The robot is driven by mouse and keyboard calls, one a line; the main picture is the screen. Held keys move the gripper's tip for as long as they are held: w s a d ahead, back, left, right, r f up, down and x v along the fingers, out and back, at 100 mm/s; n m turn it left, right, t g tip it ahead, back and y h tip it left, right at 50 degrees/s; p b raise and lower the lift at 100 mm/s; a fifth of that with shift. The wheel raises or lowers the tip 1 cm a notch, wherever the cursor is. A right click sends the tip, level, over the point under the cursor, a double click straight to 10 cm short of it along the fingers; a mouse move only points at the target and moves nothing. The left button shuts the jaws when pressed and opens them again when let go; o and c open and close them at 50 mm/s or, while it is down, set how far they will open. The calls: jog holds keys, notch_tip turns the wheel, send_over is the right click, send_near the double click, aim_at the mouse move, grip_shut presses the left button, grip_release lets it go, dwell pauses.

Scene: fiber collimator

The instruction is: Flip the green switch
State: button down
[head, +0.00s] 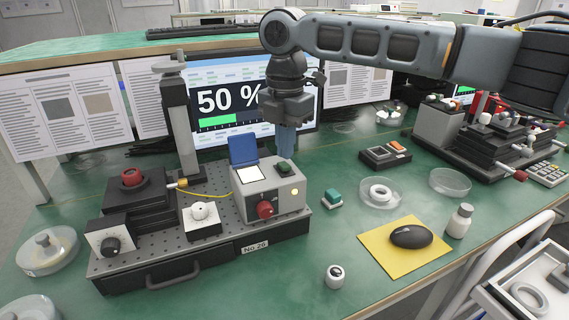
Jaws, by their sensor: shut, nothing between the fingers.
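A grey box (260,197) stands on the right part of the black perforated breadboard. A dark green switch (285,169) sits on its top, at the right. My gripper (286,156) points down with its fingers shut and empty, right at or just above this switch. I cannot tell whether the tips touch it. The box also has a raised blue lid (243,149), a white pad (250,174), a red knob (265,210) and a small lit yellow lamp (295,191). A separate green-topped piece (332,197) lies on the table right of the box.
A monitor (228,97) behind reads 50 %. A black box with an orange switch (385,155), glass dishes (379,192) and a mouse (411,236) on a yellow mat (385,264) are to the right. A tall post (182,125) stands left.

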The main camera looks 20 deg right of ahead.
aim_at(285, 165)
jog(key=shift+f, duration=1.2)
dwell(1.1)
notch_tip(285, 165, up, 7)
jog(key=p, duration=0.6)
jog(key=shift+p, duration=0.3)
dwell(0.3)
